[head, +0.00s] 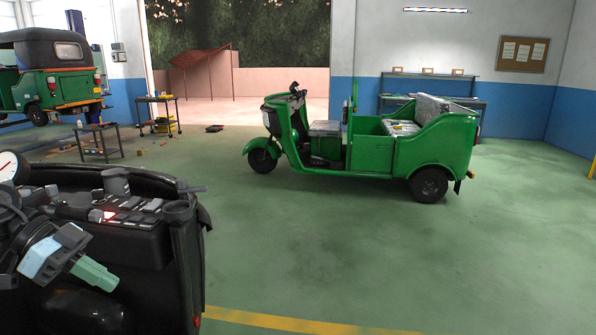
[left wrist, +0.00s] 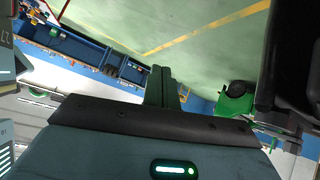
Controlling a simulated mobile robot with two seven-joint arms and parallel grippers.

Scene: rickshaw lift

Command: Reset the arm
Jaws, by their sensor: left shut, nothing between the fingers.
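My left gripper (head: 104,282) is at the lower left of the head view, in front of a black console (head: 150,240). Its greenish fingers are together with nothing between them, and the closed fingers also show in the left wrist view (left wrist: 163,84). The console has rows of switches, a red light (head: 109,215) and a round gauge (head: 8,167) at its left. The fingers look apart from the console, though the gap is hard to judge. My right gripper is in neither view.
A green three-wheeler (head: 370,150) stands on the open green floor ahead. Another green three-wheeler (head: 50,85) with a dark roof is at the far left, with a small table (head: 99,132) near it. A yellow line (head: 310,324) crosses the floor in front.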

